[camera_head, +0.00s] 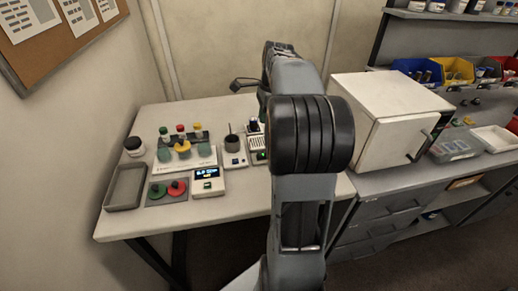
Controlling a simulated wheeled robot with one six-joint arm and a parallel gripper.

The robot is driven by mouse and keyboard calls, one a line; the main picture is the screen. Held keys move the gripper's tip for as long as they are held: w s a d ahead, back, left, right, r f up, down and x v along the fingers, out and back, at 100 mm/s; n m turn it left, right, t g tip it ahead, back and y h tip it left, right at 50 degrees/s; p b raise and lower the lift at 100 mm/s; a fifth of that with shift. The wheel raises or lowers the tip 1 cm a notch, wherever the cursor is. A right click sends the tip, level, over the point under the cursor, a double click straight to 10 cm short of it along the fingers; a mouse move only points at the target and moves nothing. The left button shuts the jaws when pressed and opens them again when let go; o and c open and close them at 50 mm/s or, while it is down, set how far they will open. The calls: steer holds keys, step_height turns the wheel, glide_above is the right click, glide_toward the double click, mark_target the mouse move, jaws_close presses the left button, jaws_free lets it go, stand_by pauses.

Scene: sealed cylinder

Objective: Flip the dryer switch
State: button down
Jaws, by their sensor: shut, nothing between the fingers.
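No part is marked as the dryer, so I cannot be sure which device it is. A small white device with a slotted grille (257,142) stands at the table's right side, partly hidden by my arm. It has a small green part low on its front, which may be a switch; its position is too small to tell. My arm rises through the middle of the head view and bends over at the top. A thin dark part of it reaches left above the table. My gripper's fingers are hidden behind the arm.
A white cabinet (385,118) stands right of my arm.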

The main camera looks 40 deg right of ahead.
mark_target(258, 154)
steer(key=f, duration=0.4)
steer(key=a+f, duration=0.1)
steer(key=f, duration=0.3)
steer(key=w+a+f, duration=0.1)
steer(key=f, duration=0.4)
steer(key=shift+f+b, duration=0.1)
steer(key=shift+b, duration=0.2)
